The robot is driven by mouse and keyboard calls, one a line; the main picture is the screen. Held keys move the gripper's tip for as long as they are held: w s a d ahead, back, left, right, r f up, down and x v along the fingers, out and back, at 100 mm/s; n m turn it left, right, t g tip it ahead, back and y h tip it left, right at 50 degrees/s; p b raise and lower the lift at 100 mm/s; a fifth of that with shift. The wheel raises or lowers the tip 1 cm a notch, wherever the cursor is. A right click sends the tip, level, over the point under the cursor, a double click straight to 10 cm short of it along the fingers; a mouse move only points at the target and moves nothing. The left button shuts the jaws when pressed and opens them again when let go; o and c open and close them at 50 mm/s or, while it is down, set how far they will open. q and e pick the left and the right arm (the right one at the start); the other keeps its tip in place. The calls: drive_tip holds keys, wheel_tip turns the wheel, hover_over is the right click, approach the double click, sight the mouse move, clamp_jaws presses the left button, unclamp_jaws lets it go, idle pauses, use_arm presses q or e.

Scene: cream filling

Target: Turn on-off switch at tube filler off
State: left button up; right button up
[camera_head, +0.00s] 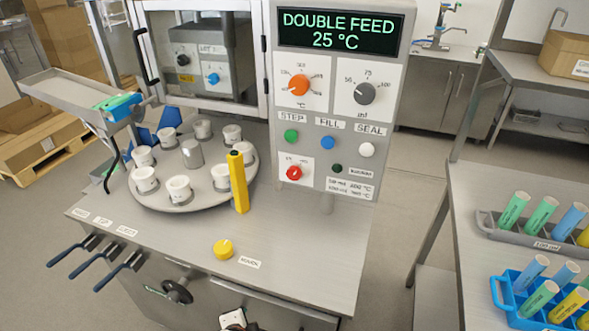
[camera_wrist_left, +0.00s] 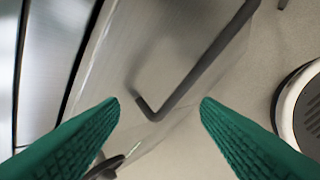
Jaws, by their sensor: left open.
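The tube filler (camera_head: 330,215) stands in the head view with its display reading DOUBLE FEED 25 °C. On its lower front panel is a dark rotary knob (camera_head: 177,291) beside a small green label. I cannot tell from the labels which is the on-off switch. A dark bent bar (camera_wrist_left: 190,82) lies beyond and between the fingers. My right gripper is not in view.
Dark levers (camera_head: 98,262) stick out at the machine's front left. A yellow knob (camera_head: 223,249) sits on its top, near a turntable with white cups (camera_head: 207,198). A side table (camera_head: 500,180) at right holds tube racks. Floor is free between machine and table.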

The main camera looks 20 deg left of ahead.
use_arm(q)
wheel_tip(320, 180, up, 13)
drive_tip(key=w+a+m+t+p, duration=0.1)
drive_tip(key=w+m+t+p, duration=0.1)
drive_tip(key=w+m, duration=0.1)
drive_tip(key=m+t+h, duration=0.3)
drive_tip(key=m+t, duration=0.6)
drive_tip(key=m, duration=1.4)
approach(293, 177)
drive_tip(key=w, duration=0.8)
drive_tip(key=shift+w+d+r, duration=0.2)
drive_tip(key=shift+w+d, duration=0.05)
drive_tip(key=shift+w, duration=0.1)
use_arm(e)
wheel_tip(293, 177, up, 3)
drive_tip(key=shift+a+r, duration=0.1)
use_arm(q)
drive_tip(key=c, duration=1)
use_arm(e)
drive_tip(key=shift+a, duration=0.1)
